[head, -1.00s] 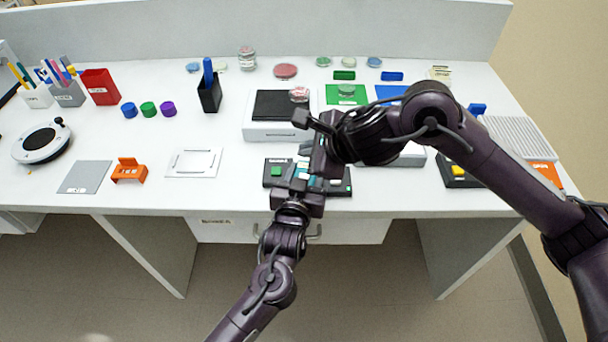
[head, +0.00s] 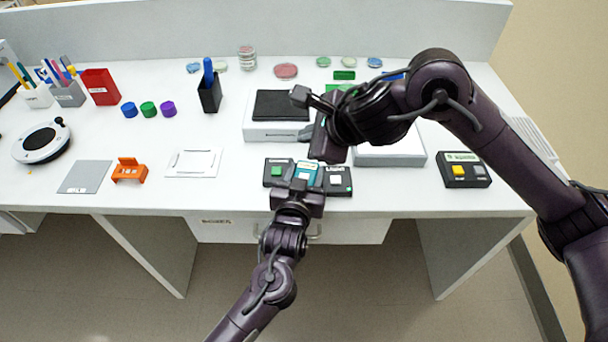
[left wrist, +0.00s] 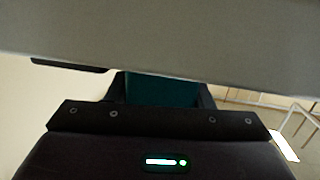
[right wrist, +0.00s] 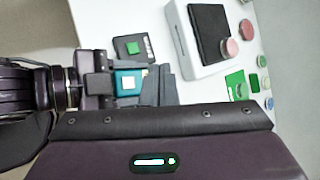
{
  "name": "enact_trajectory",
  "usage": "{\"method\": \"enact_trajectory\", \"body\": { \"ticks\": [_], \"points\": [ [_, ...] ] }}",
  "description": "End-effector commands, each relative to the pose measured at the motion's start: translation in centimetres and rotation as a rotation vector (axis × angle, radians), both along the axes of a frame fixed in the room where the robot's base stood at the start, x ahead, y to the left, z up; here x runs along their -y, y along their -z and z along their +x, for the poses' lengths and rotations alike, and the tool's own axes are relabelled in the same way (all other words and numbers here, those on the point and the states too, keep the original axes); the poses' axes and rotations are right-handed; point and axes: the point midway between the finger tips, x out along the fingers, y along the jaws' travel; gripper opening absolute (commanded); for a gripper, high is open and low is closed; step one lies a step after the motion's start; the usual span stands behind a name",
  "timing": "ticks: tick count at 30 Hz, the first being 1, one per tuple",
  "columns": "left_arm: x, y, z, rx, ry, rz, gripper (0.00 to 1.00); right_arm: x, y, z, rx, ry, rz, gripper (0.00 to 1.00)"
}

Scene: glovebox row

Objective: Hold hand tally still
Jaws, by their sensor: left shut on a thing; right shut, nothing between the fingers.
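The hand tally (head: 306,171) is a teal block with a white button on top. It is at the bench's front edge, held between the fingers of my left gripper (head: 298,187), which is shut on it from the front. Its teal body also shows in the left wrist view (left wrist: 160,88) and, with the white button, in the right wrist view (right wrist: 128,82). My right gripper (head: 327,152) is shut and empty, behind and slightly right of the tally in the head view, apart from its button. Whether the tally touches the bench is hidden.
Dark boxes with a green button (head: 277,171) and a white button (head: 337,180) flank the tally closely. A dark box with a yellow button (head: 462,170) stands to the right. A white device with a black top (head: 270,131) is behind.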

Motion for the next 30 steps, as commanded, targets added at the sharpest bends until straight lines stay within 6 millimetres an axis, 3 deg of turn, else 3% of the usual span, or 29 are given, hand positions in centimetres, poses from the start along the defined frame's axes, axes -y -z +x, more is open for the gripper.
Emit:
{"method": "enact_trajectory", "body": {
  "ticks": [10,21,30],
  "points": [
    [0.0,0.0,0.0,0.000,0.000,0.000,0.23,0.0,0.9,0.0,-0.003,0.001,0.000,0.00],
    [0.0,0.0,0.0,0.000,0.000,0.000,0.23,0.1,6.0,-0.1,-0.005,0.002,0.000,0.00],
    [0.0,0.0,0.0,0.000,0.000,0.000,0.23,0.0,8.5,0.0,-0.001,0.001,0.000,0.00]
  ]
}}
